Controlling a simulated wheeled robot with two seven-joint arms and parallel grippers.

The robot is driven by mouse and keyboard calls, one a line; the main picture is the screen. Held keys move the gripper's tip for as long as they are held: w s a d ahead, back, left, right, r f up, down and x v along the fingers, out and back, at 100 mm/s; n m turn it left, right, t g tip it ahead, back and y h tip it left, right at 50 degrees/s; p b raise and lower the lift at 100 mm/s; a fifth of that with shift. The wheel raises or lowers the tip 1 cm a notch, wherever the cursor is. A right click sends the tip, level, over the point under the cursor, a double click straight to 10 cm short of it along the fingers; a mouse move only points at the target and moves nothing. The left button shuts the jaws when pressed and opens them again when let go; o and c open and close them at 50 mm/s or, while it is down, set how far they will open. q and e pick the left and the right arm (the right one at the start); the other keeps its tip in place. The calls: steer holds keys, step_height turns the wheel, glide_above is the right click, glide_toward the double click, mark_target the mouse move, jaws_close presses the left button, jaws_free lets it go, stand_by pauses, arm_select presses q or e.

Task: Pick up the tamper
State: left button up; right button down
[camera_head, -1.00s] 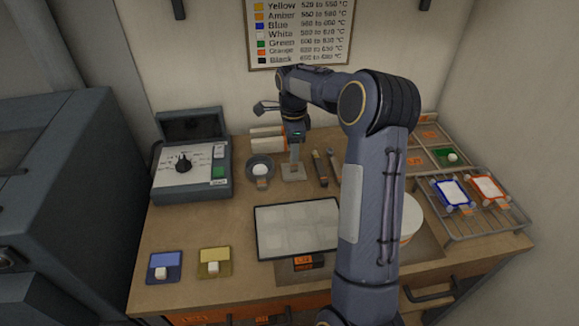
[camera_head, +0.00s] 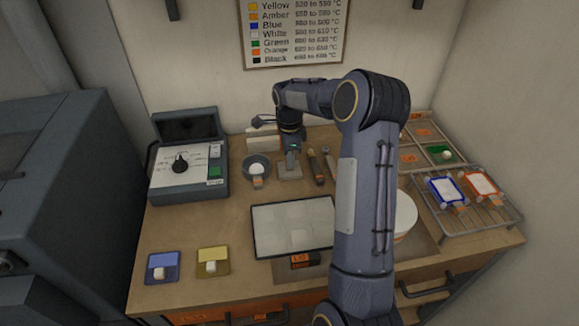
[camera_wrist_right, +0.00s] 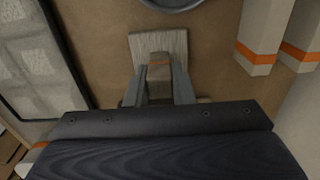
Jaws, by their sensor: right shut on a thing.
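The tamper has a flat square base (camera_head: 290,174) standing on the worktable, behind the light tray. In the right wrist view its pale square plate (camera_wrist_right: 160,45) and an upright part with an orange band show. My right gripper (camera_head: 291,158) comes down over it from above. In the wrist view the two fingers of my right gripper (camera_wrist_right: 158,88) are shut on the tamper's upright part. The tamper's base looks flat on the table; I cannot tell whether it is lifted. My left gripper is not in view.
A round dark bowl (camera_head: 257,165) stands just left of the tamper, and brush-like tools (camera_head: 314,163) stand right of it. The tray (camera_head: 293,229) is in front. A control box (camera_head: 188,160) is at the left and a wire rack (camera_head: 463,205) at the right.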

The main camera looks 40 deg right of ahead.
steer(key=shift+r, duration=0.15)
steer(key=shift+r, duration=0.6)
steer(key=s+a+r+b, duration=0.4)
steer(key=s+a+r, duration=0.3)
steer(key=s+r, duration=0.4)
steer(key=shift+s+r, duration=0.25)
steer(key=shift+s, duration=0.3)
steer(key=c, duration=1.8)
jaws_free()
steer(key=shift+c, duration=0.2)
steer(key=c, duration=0.3)
